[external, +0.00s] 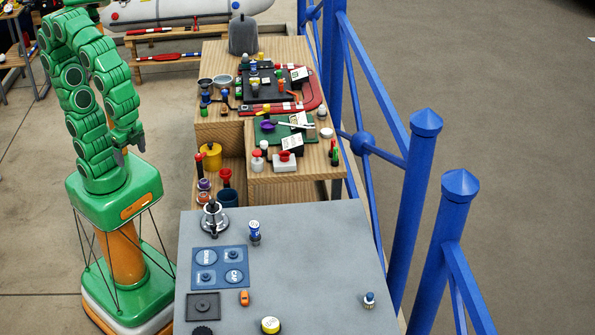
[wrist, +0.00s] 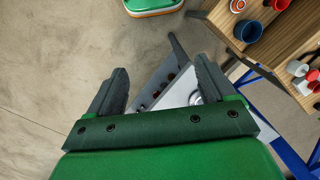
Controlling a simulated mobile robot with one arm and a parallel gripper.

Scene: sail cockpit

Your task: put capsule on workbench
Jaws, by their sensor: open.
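My gripper (external: 128,153) hangs at the left, beside the benches and above my own base. In the wrist view my gripper (wrist: 162,82) has its two dark fingers wide apart, with nothing held between them. I cannot tell for sure which object is the capsule. A small orange rounded piece (external: 244,298) lies on the grey-topped table (external: 320,260) in the foreground, right of a dark square plate. A wooden bench (external: 318,185) stands behind that table, crowded with small items. Which of these two surfaces is the workbench is not clear.
A blue railing (external: 425,125) runs along the right.

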